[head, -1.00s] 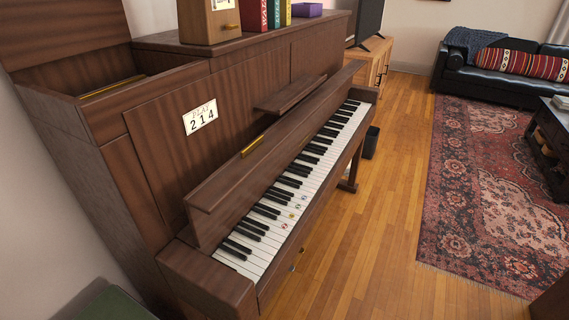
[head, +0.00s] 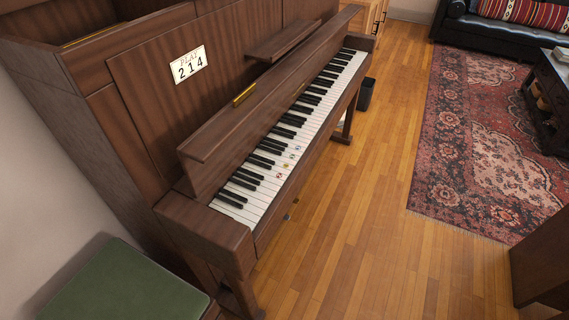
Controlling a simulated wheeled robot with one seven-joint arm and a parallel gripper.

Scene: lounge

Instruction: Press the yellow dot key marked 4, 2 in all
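The upright piano (head: 140,110) stands at the left of the head view with its lid open and its keyboard (head: 250,205) showing. Several small coloured dots sit on neighbouring white keys. The yellow dot key (head: 286,166) appears second from the near end of the dots, beside a reddish dot (head: 279,175). The numbers on the dots are too small to read. My gripper is not in view.
A green-topped stool (head: 125,285) stands at the lower left by the piano. The wooden floor (head: 355,225) right of the keyboard is clear. A patterned rug (head: 480,170), dark table (head: 550,105), black bin (head: 365,95) and black sofa (head: 490,35) lie farther off.

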